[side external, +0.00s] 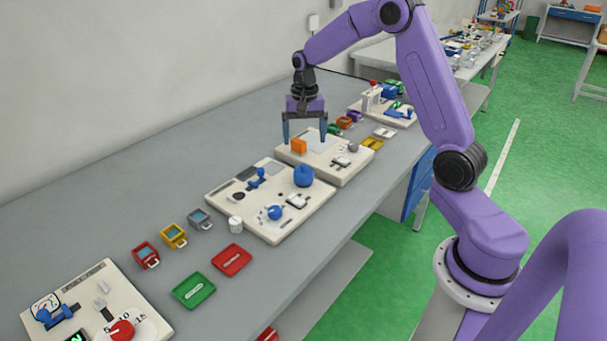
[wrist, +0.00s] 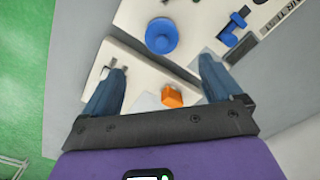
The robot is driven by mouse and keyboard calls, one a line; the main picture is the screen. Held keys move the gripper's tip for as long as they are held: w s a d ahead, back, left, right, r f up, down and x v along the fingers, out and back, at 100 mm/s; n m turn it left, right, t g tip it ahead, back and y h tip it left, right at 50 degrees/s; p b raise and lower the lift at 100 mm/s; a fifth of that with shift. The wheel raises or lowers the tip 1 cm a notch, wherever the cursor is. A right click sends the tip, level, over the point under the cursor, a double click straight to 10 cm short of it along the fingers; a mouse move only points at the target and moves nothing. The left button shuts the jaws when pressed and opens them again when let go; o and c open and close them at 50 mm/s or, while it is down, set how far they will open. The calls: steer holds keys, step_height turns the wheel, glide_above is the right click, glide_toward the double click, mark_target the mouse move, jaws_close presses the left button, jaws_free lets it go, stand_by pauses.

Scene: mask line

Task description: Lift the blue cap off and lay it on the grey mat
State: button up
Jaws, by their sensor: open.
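The blue cap (side external: 304,176) is a round, knobbed piece standing on the middle white board. In the wrist view it is the blue disc (wrist: 161,36) at the top centre, beyond my fingertips. My gripper (side external: 305,136) is open and empty, pointing down over the farther white board. Its fingers show in the wrist view (wrist: 163,67), wide apart. A pale grey square (side external: 321,140) on that farther board, partly behind a finger, may be the grey mat; I cannot tell for sure. What lies under the cap is hidden.
An orange block (side external: 299,146) sits on the farther board (side external: 343,178), close to my fingers; it also shows in the wrist view (wrist: 172,97). The middle board (side external: 276,233) carries a blue lever (side external: 257,179) and a smaller blue knob (side external: 274,212). Red (side external: 232,260) and green (side external: 194,290) trays lie nearer.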

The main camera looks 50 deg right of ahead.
mark_target(303, 165)
step_height(303, 165, down, 6)
steer(key=shift+f, duration=0.2)
steer(key=shift+a+f, duration=0.2)
steer(key=shift+f, duration=2.55)
steer(key=c, duration=1.1)
